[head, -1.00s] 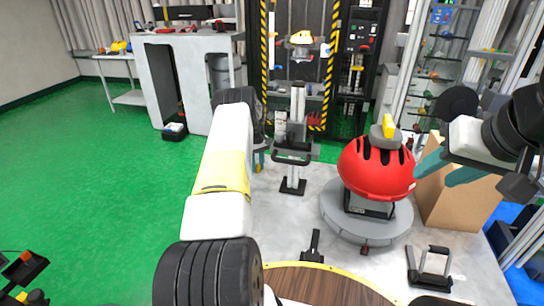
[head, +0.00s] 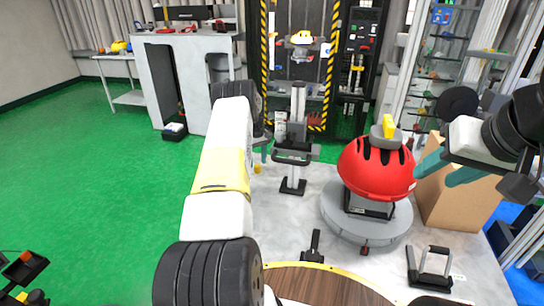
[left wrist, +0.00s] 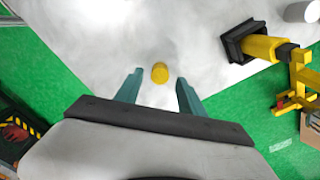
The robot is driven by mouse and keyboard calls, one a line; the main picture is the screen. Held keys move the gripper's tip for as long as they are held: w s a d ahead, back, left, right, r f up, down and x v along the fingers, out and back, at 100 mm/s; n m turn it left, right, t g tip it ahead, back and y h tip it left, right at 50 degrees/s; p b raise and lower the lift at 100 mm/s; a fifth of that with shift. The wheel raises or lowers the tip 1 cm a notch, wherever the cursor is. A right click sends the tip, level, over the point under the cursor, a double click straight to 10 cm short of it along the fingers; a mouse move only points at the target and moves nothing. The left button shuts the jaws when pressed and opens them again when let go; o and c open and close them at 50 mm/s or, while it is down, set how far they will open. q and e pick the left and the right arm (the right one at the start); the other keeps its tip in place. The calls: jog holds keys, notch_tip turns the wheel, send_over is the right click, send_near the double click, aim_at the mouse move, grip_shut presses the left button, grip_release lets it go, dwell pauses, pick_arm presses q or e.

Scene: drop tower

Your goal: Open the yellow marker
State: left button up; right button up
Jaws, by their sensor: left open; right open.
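In the left wrist view a small yellow cylinder (left wrist: 160,73), which I take for the yellow marker, shows nearly end-on near the grey table's edge. It lies between the two teal fingertips of my left gripper (left wrist: 160,84) in that picture, with a gap on each side. The gripper is open and empty; the height between them is hard to judge. In the head view a small yellow thing (head: 257,169) shows beside my left gripper (head: 267,153), which my arm mostly hides. My right gripper (head: 433,172) is open and empty, just right of the red helmet.
The red helmet (head: 375,168) sits on a round grey stand (head: 344,219), with a yellow-topped block on it. A cardboard box (head: 447,204) stands right of it. A black-and-grey stand (head: 293,160) is right of my left arm. Yellow-black equipment (left wrist: 262,47) is at the wrist view's right.

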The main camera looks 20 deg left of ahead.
pick_arm(q)
notch_tip(320, 180, up, 9)
notch_tip(320, 180, up, 14)
jog(key=m+t, duration=0.1)
jog(key=m, duration=0.1)
send_over(257, 165)
jog(key=s+d, duration=0.4)
jog(key=d, duration=0.1)
jog(key=s+d+r+m+t, duration=0.25)
jog(key=s+d+r, duration=0.45)
jog(key=s+r, duration=0.4)
jog(key=s+d+r+m+t+h, duration=0.1)
jog(key=s+d+r+m, duration=0.35)
jog(key=s, duration=0.85)
jog(key=s+d+f+t, duration=0.1)
jog(key=s+d, duration=0.2)
jog(key=s, duration=0.4)
jog(key=s+d+m+h, duration=0.1)
jog(key=s+d, duration=0.2)
jog(key=s, duration=0.4)
jog(key=shift+f+t, duration=0.35)
